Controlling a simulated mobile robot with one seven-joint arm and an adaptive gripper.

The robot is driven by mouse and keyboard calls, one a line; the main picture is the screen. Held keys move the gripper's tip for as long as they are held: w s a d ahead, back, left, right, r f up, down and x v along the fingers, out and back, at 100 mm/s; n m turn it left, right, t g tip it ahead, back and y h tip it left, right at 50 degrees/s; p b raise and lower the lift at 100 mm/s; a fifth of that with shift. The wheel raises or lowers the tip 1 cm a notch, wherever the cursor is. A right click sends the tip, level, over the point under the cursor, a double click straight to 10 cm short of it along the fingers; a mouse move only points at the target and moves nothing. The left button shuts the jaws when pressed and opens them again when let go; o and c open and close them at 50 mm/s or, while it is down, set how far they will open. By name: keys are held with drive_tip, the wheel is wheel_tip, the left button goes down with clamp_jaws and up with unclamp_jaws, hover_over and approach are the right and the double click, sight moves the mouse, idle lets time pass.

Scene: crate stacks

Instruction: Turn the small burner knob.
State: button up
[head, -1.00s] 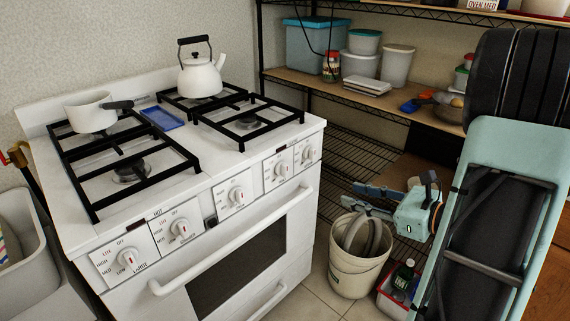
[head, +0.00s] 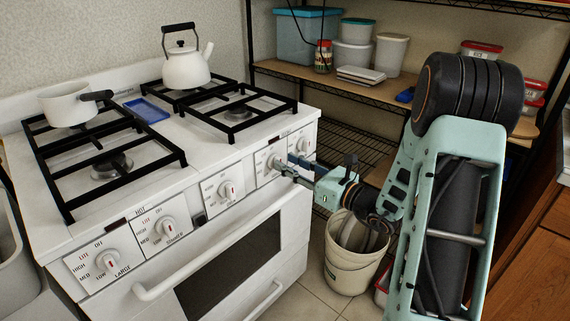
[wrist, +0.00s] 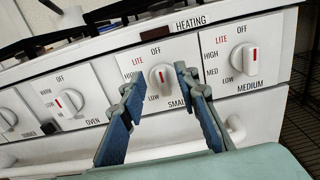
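The small burner knob (wrist: 161,76) is white with a red mark. It sits on the stove's front panel, on a plate with OFF on top and SMALL below right. Its grip stands roughly upright under OFF. My gripper (wrist: 158,84) is open, with one blue finger on each side of the knob in the wrist view. A gap shows between knob and fingers; contact is not visible. In the head view my gripper (head: 291,166) is at the right part of the panel, near this knob (head: 273,161).
The medium knob (wrist: 250,58) is just right of my gripper and the oven knob (wrist: 70,103) is to the left. The oven handle (head: 205,250) runs below the panel. A bucket (head: 350,270) stands on the floor; a kettle (head: 186,69) and pot (head: 66,105) sit on top.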

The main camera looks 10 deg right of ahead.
drive_tip(key=shift+x, duration=1.1)
clamp_jaws()
